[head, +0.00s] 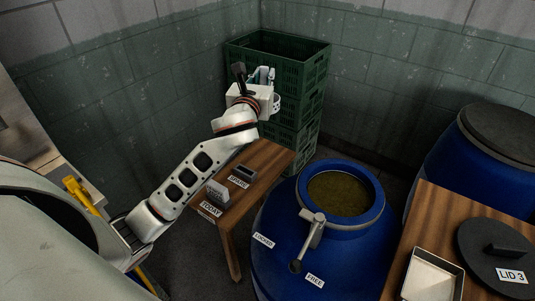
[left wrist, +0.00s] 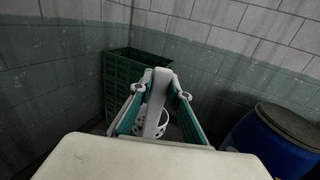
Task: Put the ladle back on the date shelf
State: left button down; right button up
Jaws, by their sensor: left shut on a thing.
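My left gripper (head: 264,76) is shut on the ladle, raised high in front of the green crates. Below the arm is a low wooden shelf (head: 262,161), which may be the date shelf. It carries a pale grey block (head: 217,193) by a label like "TODAY" and a darker block (head: 246,172) by another label. My right gripper is out of view.
Stacked green crates (head: 290,85) stand in the corner. An open blue drum (head: 275,225) with brownish contents and a lever (head: 312,230) stands right of the shelf. At right are a wooden table (head: 440,205) with a tray (head: 430,277) and LID 3 (head: 480,245), and a lidded drum (head: 465,160).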

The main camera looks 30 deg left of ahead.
pick_arm(q)
jog(key=shift+w+a, duration=0.1)
jog(key=shift+w, duration=0.15)
notch_tip(320, 180, down, 20)
jog(key=b, duration=0.2)
jog(key=c, duration=1.9)
grip_release()
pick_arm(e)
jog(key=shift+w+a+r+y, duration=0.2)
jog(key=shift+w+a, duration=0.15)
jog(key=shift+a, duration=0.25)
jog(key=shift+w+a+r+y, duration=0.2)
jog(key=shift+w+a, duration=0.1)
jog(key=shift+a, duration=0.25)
pick_arm(q)
jog(key=shift+r, duration=0.1)
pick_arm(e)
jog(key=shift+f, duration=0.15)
